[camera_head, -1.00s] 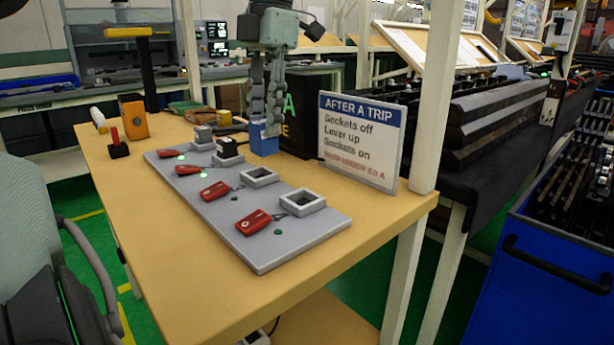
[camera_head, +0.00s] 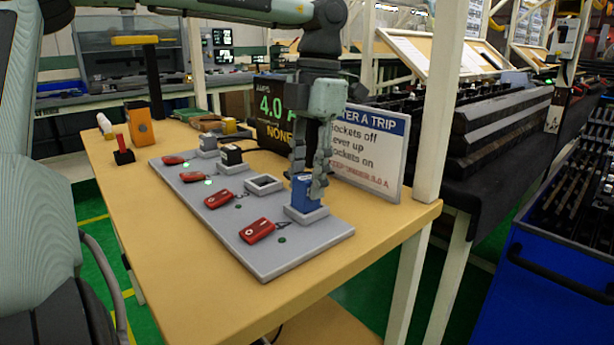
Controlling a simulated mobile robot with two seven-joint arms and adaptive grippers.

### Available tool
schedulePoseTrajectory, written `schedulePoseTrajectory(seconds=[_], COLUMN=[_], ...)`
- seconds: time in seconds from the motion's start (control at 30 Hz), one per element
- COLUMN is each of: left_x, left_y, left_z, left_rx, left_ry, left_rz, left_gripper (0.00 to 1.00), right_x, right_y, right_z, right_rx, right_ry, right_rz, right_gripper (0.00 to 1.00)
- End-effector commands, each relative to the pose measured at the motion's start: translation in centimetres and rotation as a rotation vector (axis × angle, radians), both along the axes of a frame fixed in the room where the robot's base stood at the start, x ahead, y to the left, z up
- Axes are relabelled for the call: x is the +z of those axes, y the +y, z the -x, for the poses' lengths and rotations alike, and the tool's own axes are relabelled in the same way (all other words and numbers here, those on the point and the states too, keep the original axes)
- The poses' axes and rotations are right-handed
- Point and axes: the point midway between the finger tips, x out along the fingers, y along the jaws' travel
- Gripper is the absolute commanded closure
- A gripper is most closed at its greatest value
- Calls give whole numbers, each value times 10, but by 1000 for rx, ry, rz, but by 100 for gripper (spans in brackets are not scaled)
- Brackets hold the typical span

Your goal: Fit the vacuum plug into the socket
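A blue plug (camera_head: 303,191) is upright at the nearest socket (camera_head: 312,216) on the grey strip (camera_head: 262,262). Its lower end is at or in the frame of that socket; how deep it sits I cannot tell. No label on it is readable. My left gripper (camera_head: 308,180) points down from above, its fingers closed around the blue plug. The second socket (camera_head: 263,184) is empty. A black-and-white plug (camera_head: 230,155) stands in the third socket and a grey plug (camera_head: 207,142) in the farthest. My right gripper is out of view.
Red rocker levers (camera_head: 257,230) line the strip beside the sockets. A display (camera_head: 275,118) reads 4.0 A and NONE. A sign (camera_head: 372,150) stands close behind the gripper, and a white post (camera_head: 441,110) is to the right.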

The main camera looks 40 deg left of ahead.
Motion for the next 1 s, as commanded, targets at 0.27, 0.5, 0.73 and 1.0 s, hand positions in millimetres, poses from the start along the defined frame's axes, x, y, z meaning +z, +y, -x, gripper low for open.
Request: schedulePoseTrajectory(seconds=[0.27,0.5,0.73,1.0], left_x=[-5,1,40,94], left_y=[0,1,0,-1], left_z=[2,1,-4,-11], left_rx=[0,0,2,1], left_ry=[11,7,4,6], left_rz=[1,-1,-2,-2], left_gripper=[49,49,49,49], right_x=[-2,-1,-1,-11], right_y=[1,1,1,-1], right_z=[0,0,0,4], right_rx=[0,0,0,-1], right_ry=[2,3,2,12], right_rz=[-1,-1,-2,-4], right_gripper=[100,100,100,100])
